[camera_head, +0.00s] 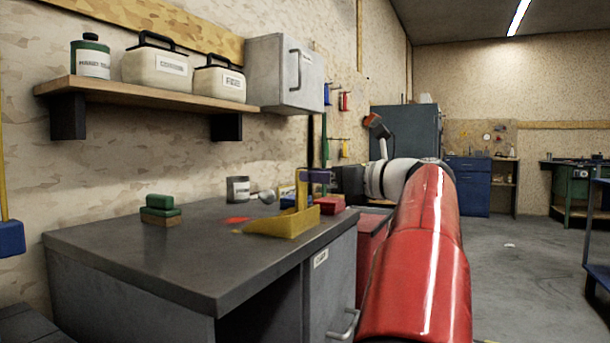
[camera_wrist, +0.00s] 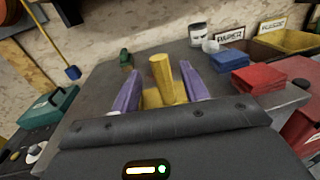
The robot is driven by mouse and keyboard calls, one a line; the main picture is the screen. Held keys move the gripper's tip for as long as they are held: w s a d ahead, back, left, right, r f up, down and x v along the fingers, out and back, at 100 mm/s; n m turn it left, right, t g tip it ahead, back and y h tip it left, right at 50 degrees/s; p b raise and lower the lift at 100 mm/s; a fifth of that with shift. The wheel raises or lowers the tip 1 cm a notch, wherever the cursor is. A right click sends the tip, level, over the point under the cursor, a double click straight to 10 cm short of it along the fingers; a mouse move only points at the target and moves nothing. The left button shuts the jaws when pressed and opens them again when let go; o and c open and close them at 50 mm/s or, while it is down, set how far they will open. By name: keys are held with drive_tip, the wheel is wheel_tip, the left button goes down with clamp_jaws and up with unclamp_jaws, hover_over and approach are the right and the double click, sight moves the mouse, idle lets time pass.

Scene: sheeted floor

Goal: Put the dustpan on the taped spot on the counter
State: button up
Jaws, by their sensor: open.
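The yellow dustpan (camera_head: 282,222) sits on the dark counter (camera_head: 165,255) near its right edge, its handle standing up. My gripper (camera_head: 308,177) is at the top of the handle. In the wrist view the dustpan's handle (camera_wrist: 163,80) stands between the two purple fingers of my gripper (camera_wrist: 160,72), with gaps on both sides. The gripper is open. A flat red mark (camera_head: 237,220) lies on the counter just left of the dustpan; I cannot tell whether it is tape. The dustpan's lower part is partly hidden in the wrist view.
A green-and-brown block or brush (camera_head: 160,210) stands at the counter's left. A shelf (camera_head: 150,92) with containers hangs above. The counter's front left is clear.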

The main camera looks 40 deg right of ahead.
drive_tip(key=v, duration=0.7)
drive_tip(key=shift+p, duration=0.3)
drive_tip(key=shift+s+d, duration=0.1)
drive_tip(key=shift+s, duration=0.15)
